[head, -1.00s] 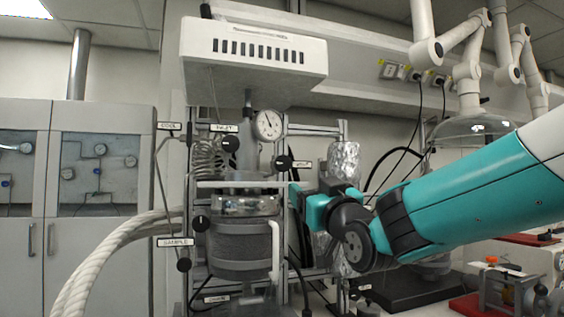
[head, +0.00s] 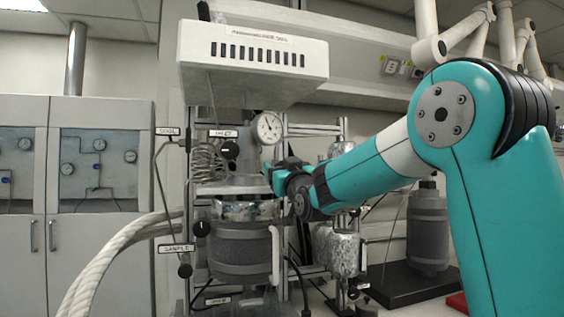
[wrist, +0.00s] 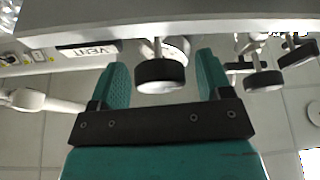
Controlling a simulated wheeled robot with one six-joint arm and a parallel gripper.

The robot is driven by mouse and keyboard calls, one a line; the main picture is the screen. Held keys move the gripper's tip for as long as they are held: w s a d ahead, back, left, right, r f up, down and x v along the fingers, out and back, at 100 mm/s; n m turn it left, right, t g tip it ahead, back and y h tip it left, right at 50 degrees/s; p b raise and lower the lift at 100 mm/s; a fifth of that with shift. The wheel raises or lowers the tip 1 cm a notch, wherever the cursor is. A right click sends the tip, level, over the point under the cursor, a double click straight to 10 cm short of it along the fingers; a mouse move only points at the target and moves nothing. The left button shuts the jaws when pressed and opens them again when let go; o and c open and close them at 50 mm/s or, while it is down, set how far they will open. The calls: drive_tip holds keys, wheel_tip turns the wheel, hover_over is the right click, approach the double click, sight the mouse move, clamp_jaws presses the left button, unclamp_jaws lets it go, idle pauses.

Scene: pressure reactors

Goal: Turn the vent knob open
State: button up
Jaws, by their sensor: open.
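The vent knob (wrist: 160,76) is a black round knob on a thin stem in the wrist view, beside a label reading VENT (wrist: 88,50). My gripper (wrist: 160,62) is open, with one teal finger on each side of the knob. A gap shows between the knob and each finger, and the jaws hold nothing. In the head view, my gripper (head: 270,176) is at the reactor's upper right, just below the pressure gauge (head: 268,127). It hides the vent knob there.
The reactor vessel (head: 240,242) stands in a metal frame under a white slotted housing (head: 253,55). Other black knobs are near, such as the inlet knob (head: 230,150) and the sample knob (head: 185,271). A foil-wrapped cylinder (head: 337,250) stands to the right.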

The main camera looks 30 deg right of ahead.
drive_tip(key=shift+w, duration=0.2)
drive_tip(key=shift+c, duration=0.5)
drive_tip(key=c, duration=0.8)
